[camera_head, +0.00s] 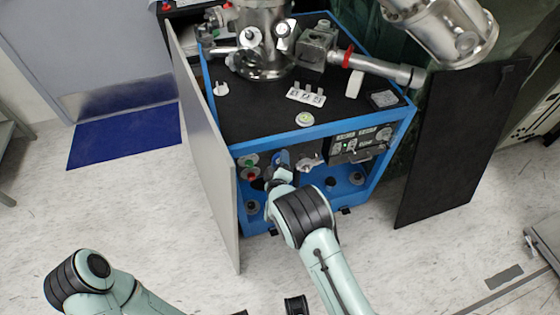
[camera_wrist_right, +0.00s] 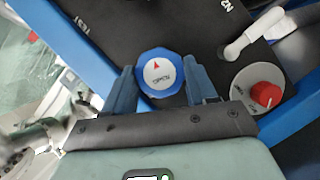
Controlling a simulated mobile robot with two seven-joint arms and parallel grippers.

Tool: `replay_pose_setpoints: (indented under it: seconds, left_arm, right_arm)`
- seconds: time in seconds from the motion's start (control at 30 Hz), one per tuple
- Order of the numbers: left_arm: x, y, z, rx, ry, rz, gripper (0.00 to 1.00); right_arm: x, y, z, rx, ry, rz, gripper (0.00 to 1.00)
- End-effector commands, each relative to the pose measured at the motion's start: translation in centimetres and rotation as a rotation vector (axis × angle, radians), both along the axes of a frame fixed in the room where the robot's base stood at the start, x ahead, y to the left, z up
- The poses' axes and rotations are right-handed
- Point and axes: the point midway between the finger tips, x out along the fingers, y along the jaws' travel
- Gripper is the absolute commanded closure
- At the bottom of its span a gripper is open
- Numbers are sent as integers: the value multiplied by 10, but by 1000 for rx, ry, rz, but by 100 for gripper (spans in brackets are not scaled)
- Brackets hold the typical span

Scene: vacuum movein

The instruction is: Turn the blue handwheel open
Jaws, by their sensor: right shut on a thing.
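The blue handwheel (camera_wrist_right: 157,73) shows in the right wrist view, with a scalloped blue rim and a white face bearing a red arrow and the word OPEN, upside down in the picture. My right gripper (camera_wrist_right: 162,84) is shut on it, one blue-grey finger on each side. In the head view the handwheel (camera_head: 281,158) is a small blue spot on the open front of the blue-framed cart (camera_head: 375,183), partly hidden by my right gripper (camera_head: 278,172). My left arm shows at the lower left of the head view, but its gripper cannot be made out.
A red knob (camera_wrist_right: 265,94) on a pale round base sits right of the handwheel in the right wrist view. A grey panel (camera_head: 215,150) stands left of the cart's front, and a black panel (camera_head: 450,145) stands to its right. The floor in front is mostly clear.

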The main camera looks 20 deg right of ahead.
Motion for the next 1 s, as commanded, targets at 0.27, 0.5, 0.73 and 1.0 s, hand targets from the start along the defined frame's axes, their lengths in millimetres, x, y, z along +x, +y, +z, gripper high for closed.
replay_pose_setpoints:
  seconds: [0.27,0.5,0.73,1.0]
  left_arm:
    - [0,0,-2,1,-2,1,24]
    - [1,0,-3,1,-5,2,24]
    - [2,0,-4,1,-6,1,24]
    - [2,0,-4,1,-6,1,24]
  right_arm:
    - [1,1,-1,-214,-10,0,74]
    - [0,1,-2,-327,-13,0,74]
    - [1,0,-1,-376,-16,-2,74]
    - [1,-1,-1,-382,-16,-3,74]
